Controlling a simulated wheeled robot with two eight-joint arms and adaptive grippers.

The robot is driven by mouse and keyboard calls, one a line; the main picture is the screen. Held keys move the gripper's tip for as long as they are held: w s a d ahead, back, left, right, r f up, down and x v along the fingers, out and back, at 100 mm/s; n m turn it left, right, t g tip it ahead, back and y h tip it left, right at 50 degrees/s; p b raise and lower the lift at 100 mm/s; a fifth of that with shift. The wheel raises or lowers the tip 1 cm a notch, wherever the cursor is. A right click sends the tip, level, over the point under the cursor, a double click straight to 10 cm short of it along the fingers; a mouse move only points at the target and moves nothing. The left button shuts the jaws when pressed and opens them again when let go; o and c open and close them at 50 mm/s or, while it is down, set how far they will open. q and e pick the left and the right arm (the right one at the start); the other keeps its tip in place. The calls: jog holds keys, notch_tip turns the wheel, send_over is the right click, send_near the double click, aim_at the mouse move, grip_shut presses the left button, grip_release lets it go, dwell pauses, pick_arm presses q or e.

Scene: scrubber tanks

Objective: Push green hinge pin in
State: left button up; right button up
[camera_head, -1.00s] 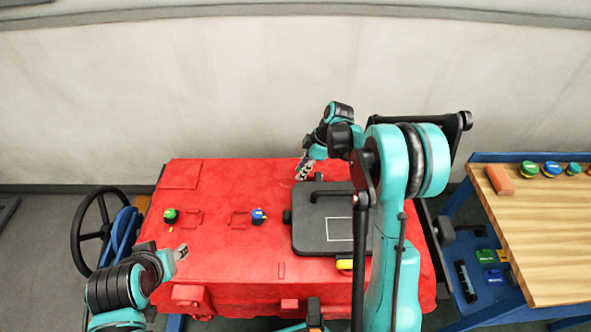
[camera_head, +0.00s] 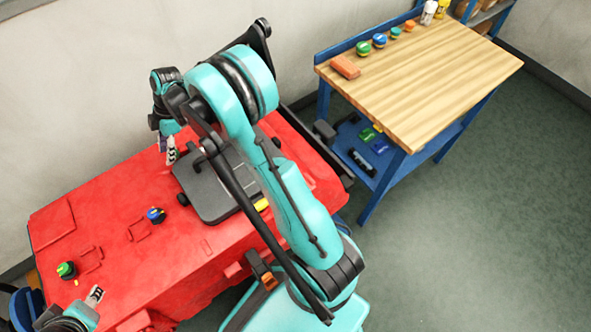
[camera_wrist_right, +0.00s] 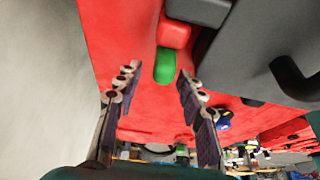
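The green hinge pin (camera_wrist_right: 166,66) sticks out of a red hinge block (camera_wrist_right: 174,32) beside the dark lid (camera_wrist_right: 198,9) in the right wrist view. My right gripper (camera_wrist_right: 158,75) is open, with its two fingers apart and the pin between and just beyond the tips; I see no clear contact. In the head view my right gripper (camera_head: 171,152) hangs at the far edge of the black lid (camera_head: 208,190), and the pin cannot be made out there. My left gripper (camera_head: 95,296) is low at the left, over the red tank's near side, apart from the lid; its finger gap is unclear.
The red tank top (camera_head: 110,225) carries a blue-and-yellow knob (camera_head: 156,215) and a green-topped knob (camera_head: 66,270). A wooden-topped blue workbench (camera_head: 420,80) stands at the right with an orange block (camera_head: 345,66).

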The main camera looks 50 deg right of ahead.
jog(key=shift+w+a, duration=0.2)
jog(key=shift+a, duration=0.85)
jog(key=p+v, duration=0.2)
jog(key=v, duration=0.6)
jog(key=shift+d+f+p, duration=0.1)
jog(key=shift+d+p, duration=0.05)
jog(key=shift+p, duration=0.15)
jog(key=s+a+r+m+t+h+b, duration=0.1)
jog(key=s+r+m+t, duration=0.1)
jog(key=s+r+m, duration=0.35)
jog(key=s+a+r+m+t+h, duration=0.1)
jog(key=s+a+r+m+h, duration=0.15)
jog(key=s, duration=0.65)
jog(key=s+d+f+m+t, duration=0.1)
jog(key=s+m+t, duration=0.1)
jog(key=s+m, duration=0.4)
jog(key=shift+s+f+m+t+h+b, duration=0.25)
jog(key=shift+s+m+t+h+b, duration=0.15)
jog(key=shift+s, duration=1.9)
